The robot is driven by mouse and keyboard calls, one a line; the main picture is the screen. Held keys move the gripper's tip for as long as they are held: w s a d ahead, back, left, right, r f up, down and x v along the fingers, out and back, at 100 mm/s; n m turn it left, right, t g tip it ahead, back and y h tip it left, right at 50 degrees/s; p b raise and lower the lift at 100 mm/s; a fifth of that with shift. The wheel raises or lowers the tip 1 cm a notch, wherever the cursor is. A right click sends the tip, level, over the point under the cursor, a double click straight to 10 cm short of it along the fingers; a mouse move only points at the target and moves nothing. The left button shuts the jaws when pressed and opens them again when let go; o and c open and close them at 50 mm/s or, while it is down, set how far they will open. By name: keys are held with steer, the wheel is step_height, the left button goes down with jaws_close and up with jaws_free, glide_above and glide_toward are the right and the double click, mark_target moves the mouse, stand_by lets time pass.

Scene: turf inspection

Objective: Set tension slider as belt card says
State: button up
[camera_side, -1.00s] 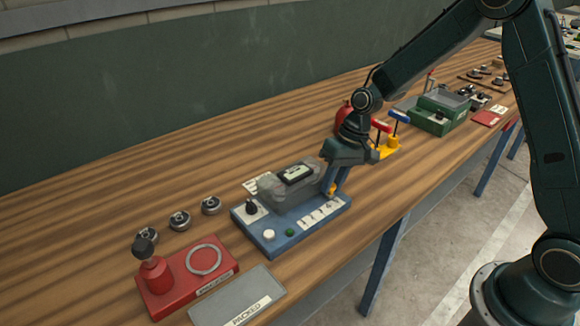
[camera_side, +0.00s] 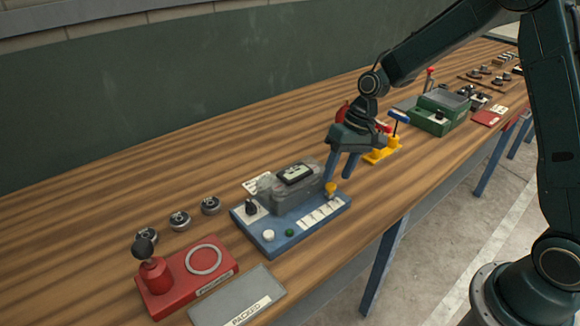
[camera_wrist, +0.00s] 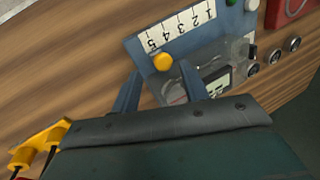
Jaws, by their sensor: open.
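The blue tension rig (camera_side: 268,243) lies on the bench with a clear-covered block on top. Its yellow slider knob (camera_side: 331,188) stands at the right end of the numbered strip (camera_side: 321,213). In the wrist view the knob (camera_wrist: 163,62) is at the high end of the 1-to-5 scale (camera_wrist: 178,27), near the 5; its exact mark is hard to tell. A white card (camera_side: 257,183), partly hidden behind the rig, is unreadable; I cannot tell if it is the belt card. My gripper (camera_side: 340,177) is open just above the knob, its fingers apart and not holding it.
A red fixture (camera_side: 188,277) and a grey PACKED tray (camera_side: 240,300) sit at the left front. Several round metal parts (camera_side: 180,220) lie behind them. A yellow stand (camera_side: 382,153) and a green box (camera_side: 437,113) are farther right. Bare bench lies behind the rig.

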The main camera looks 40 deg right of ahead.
steer(key=v, duration=1)
steer(key=shift+r, duration=0.3)
steer(key=shift+s+r, duration=0.1)
steer(key=s+a+r+n+t+h, duration=0.1)
steer(key=s+a+r+t+h, duration=0.15)
steer(key=s+r, duration=0.7)
steer(key=s+f+t+h, duration=0.1)
steer(key=s+t, duration=0.1)
steer(key=s, duration=1.2)
steer(key=shift+s+d+n, duration=0.4)
steer(key=shift+d, duration=0.05)
steer(key=shift+o, duration=0.4)
steer(key=shift+w+t, duration=0.1)
steer(key=shift+t, duration=0.15)
stand_by(0.5)
